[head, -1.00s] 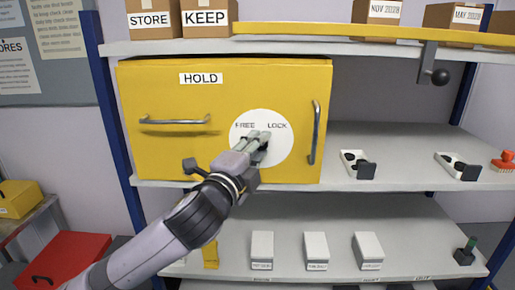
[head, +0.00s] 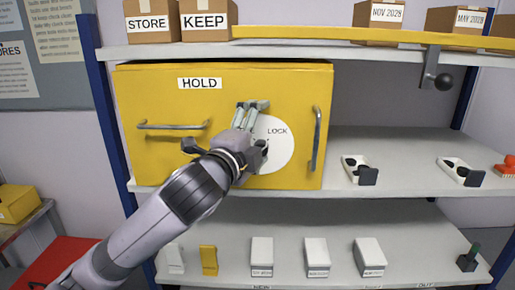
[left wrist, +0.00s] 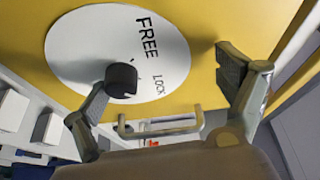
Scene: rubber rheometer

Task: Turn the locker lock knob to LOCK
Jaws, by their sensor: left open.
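The yellow locker (head: 165,105) labelled HOLD stands on the upper shelf. Its white dial (head: 282,155) shows LOCK in the head view, while FREE is hidden behind my left gripper (head: 252,106). My left gripper is open in front of the locker. One finger is close beside the knob, and I cannot tell whether they touch. The other finger is well away from it, over the yellow door. The knob's setting is unclear. My right gripper is not in view.
A bar handle (head: 317,140) sticks out right of the dial, and another handle (head: 172,125) is at the left. White trays (head: 352,163) with black parts stand on the shelf right of the locker. Several white boxes (head: 262,252) stand on the lower shelf.

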